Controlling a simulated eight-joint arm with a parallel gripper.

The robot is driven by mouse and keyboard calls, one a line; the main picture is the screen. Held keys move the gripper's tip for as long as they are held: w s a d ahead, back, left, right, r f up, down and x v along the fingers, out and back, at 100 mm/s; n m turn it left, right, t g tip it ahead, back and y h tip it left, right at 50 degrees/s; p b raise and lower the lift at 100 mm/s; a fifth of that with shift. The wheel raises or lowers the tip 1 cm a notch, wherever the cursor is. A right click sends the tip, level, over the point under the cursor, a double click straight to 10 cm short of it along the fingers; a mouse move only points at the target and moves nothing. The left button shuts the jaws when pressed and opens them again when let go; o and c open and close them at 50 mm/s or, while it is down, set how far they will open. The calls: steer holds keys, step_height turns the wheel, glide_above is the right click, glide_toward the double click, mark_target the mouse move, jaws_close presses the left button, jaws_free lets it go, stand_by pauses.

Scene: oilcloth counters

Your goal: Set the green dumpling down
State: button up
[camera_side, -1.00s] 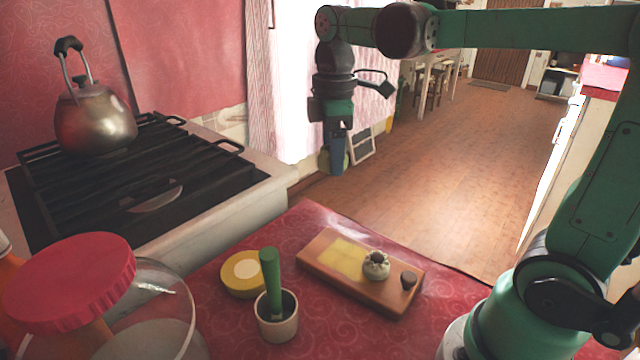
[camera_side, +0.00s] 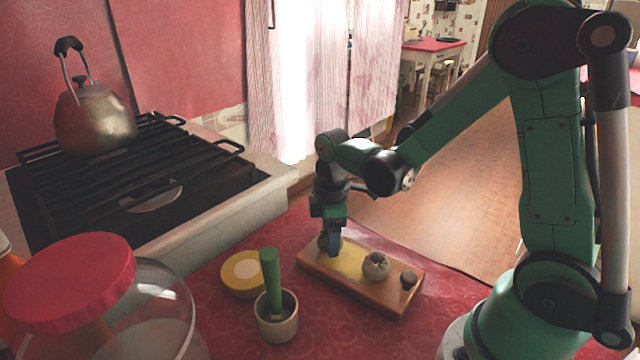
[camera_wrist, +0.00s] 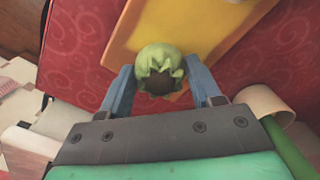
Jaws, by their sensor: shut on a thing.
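The green dumpling (camera_wrist: 160,65) is between the two blue fingers of my gripper (camera_wrist: 162,82) in the wrist view, and the gripper is shut on it. In the side view my gripper (camera_side: 332,244) is low over the left end of a wooden board (camera_side: 385,298), and the dumpling is mostly hidden by the fingers. The board has a yellow patch (camera_side: 349,258) beside the gripper. I cannot tell whether the dumpling touches the board. A pale dumpling (camera_side: 375,267) with a dark top sits on the board, right of the gripper.
A small dark round piece (camera_side: 408,280) is at the board's right end. A cup with a green pestle (camera_side: 277,316) and a yellow-topped round tin (camera_side: 242,272) stand left of the board. A red-lidded jar (camera_side: 70,284) and a stove with a kettle (camera_side: 95,120) are at left.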

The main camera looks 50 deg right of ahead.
steer(key=shift+f, duration=0.2)
steer(key=shift+f, duration=0.15)
steer(key=o, duration=0.7)
step_height(320, 180, up, 11)
steer(key=s+a+m+t, duration=0.1)
steer(key=m+t, duration=0.1)
steer(key=m, duration=0.1)
steer(key=s+a+m+t, duration=0.1)
steer(key=m+t, duration=0.1)
steer(key=m, duration=0.1)
steer(key=s+a+m+t, duration=0.2)
steer(key=m+t, duration=0.1)
steer(key=shift+m, duration=0.4)
